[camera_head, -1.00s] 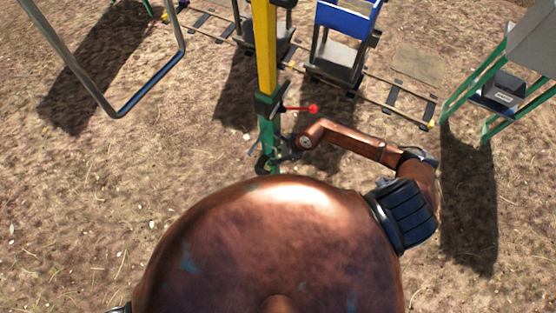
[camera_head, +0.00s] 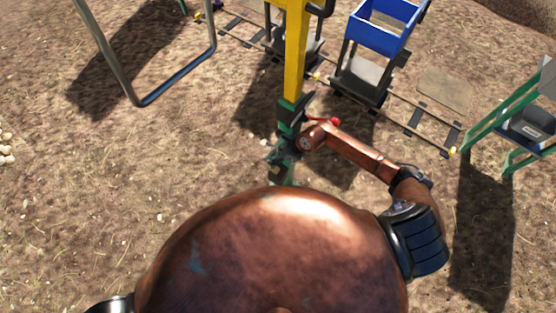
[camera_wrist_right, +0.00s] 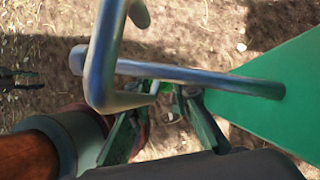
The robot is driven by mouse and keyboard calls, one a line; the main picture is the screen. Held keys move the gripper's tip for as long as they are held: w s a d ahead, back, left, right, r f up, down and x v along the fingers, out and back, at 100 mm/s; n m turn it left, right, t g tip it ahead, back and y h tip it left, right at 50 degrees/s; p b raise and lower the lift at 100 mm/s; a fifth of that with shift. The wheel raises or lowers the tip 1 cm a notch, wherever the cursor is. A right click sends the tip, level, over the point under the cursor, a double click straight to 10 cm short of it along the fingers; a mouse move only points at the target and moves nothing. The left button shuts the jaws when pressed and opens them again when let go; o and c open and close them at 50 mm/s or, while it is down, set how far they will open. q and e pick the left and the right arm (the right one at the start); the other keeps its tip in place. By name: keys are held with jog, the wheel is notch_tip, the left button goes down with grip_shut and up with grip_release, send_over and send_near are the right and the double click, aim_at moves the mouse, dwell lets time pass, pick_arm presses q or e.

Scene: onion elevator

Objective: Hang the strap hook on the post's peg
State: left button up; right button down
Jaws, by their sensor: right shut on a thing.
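The post (camera_head: 293,75), yellow above and green below, stands in front of me in the head view. My right gripper (camera_head: 283,153) is at its lower green part. In the right wrist view a grey metal peg (camera_wrist_right: 215,79) juts left from a green plate of the post (camera_wrist_right: 285,95). The bent metal strap hook (camera_wrist_right: 103,45) crosses in front of the peg near its free end, its lower bend below the peg. I cannot tell whether they touch. My right gripper (camera_wrist_right: 165,125) is shut on the hook, below the peg. The strap is not clear. My left gripper is not in clear view.
A red-knobbed lever (camera_head: 334,121) sticks out of the post, close to my right forearm. Behind are rails (camera_head: 410,125) and a cart with a blue bin (camera_head: 383,35). A bent metal tube frame (camera_head: 180,82) stands left, a green-legged stand (camera_head: 500,125) right. Bare ground lies between.

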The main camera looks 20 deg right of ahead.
jog(key=shift+f+b, duration=1.3)
jog(key=shift+f, duration=0.55)
jog(key=shift+s, duration=0.1)
jog(key=c, duration=1.7)
grip_release()
jog(key=shift+d, duration=0.1)
jog(key=shift+o, duration=0.2)
jog(key=v, duration=1.2)
